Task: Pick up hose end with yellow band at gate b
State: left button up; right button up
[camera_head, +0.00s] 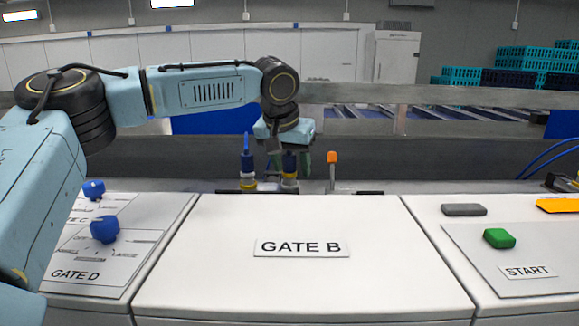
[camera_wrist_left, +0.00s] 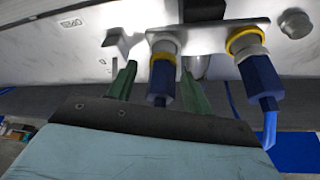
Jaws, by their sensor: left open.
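Two dark blue hose ends stand upright on ports behind the GATE B panel. The left hose end (camera_head: 247,163) has a pale band and a yellow ring below it. The other hose end (camera_head: 290,166) is partly hidden by my left gripper (camera_head: 289,160). In the left wrist view, my left gripper (camera_wrist_left: 157,88) is open. The second hose end (camera_wrist_left: 261,78), also by a yellow ring, is outside the fingers. Contact cannot be told. My right gripper is not in view.
An orange-tipped lever (camera_head: 332,160) stands just right of the gripper. The white GATE B panel (camera_head: 300,290) is clear in front. Blue knobs (camera_head: 104,229) are at left; a green button (camera_head: 499,238) is at right. A grey rail (camera_head: 400,148) runs behind.

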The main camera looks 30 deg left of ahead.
pick_arm(q)
grip_shut()
dwell(0.3)
